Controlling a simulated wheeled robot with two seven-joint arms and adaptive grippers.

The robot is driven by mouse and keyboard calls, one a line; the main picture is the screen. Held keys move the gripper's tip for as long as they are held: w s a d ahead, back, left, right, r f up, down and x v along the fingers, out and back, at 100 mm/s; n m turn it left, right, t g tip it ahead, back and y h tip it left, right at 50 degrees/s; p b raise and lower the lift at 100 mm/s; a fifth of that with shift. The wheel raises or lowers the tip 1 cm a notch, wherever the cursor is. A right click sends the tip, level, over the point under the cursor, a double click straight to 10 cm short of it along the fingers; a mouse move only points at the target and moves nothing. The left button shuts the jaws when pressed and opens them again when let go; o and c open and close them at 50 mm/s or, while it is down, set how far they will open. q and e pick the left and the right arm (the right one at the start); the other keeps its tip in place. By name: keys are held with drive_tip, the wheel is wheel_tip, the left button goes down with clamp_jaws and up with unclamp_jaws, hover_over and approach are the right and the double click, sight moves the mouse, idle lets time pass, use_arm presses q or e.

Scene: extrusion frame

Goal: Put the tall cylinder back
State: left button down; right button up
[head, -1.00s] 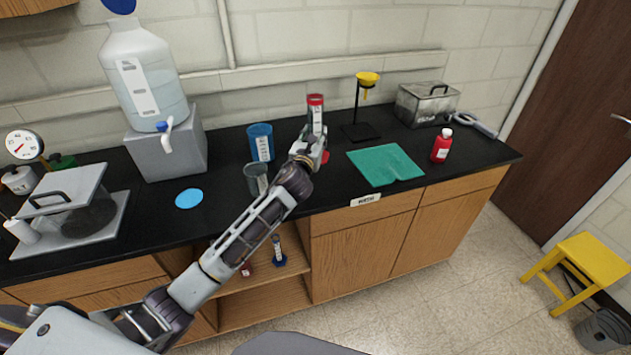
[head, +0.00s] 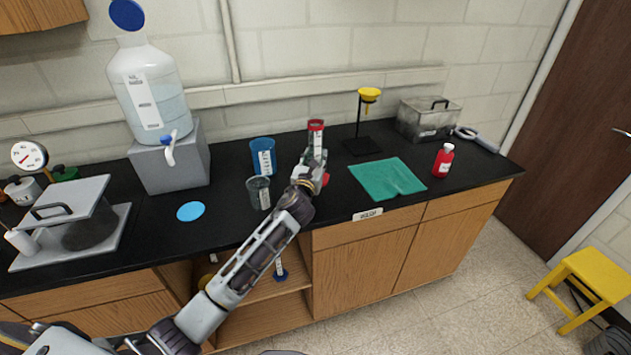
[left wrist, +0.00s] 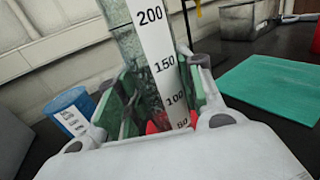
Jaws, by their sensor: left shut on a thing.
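The tall cylinder (head: 317,136) is a clear graduated cylinder with a red top, a white scale strip and a red base. It stands upright above the rear half of the black counter (head: 230,225) in the head view. My left gripper (head: 313,168) is shut on it, low on its body. In the left wrist view the cylinder (left wrist: 152,55) rises between the fingers, with its scale facing me and red showing at its foot. I cannot tell whether its base touches the counter. My right gripper is not in view.
A grey beaker (head: 259,193) and a blue beaker (head: 263,157) stand left of the cylinder. A green mat (head: 387,179) lies to its right, with a black stand (head: 362,146) behind. A red bottle (head: 443,160) and metal box (head: 428,120) are further right. An open shelf (head: 265,312) is below.

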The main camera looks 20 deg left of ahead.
use_arm(q)
drive_tip(key=shift+f, duration=1.65)
drive_tip(key=shift+f+b, duration=0.65)
drive_tip(key=shift+f, duration=1.25)
drive_tip(key=shift+f, duration=0.15)
drive_tip(key=c, duration=0.9)
unclamp_jaws()
drive_tip(key=shift+s, duration=0.1)
